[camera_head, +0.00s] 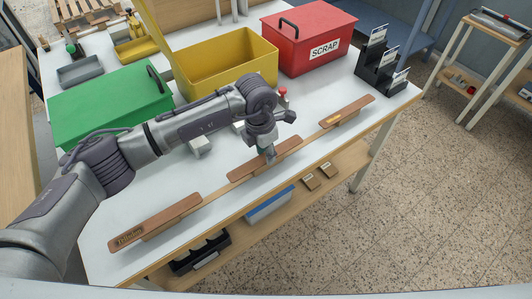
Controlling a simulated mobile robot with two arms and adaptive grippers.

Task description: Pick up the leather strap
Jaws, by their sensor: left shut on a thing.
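Three brown leather straps lie in a slanting row along the front of the white table: one at left (155,222) with a dark stamped mark at its near end, one in the middle (246,170), and one at right (347,110) with a small gold-coloured mark. My left gripper (269,157) points down at the middle strap and is shut on it. The fingers hide part of that strap, and I cannot tell whether it is clear of the table. My right gripper is not in view.
A green box (110,105), an open yellow bin (222,65) and a red SCRAP box (310,38) stand behind the arm. A black card holder (378,65) is at the back right. A lower shelf (290,205) holds bins.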

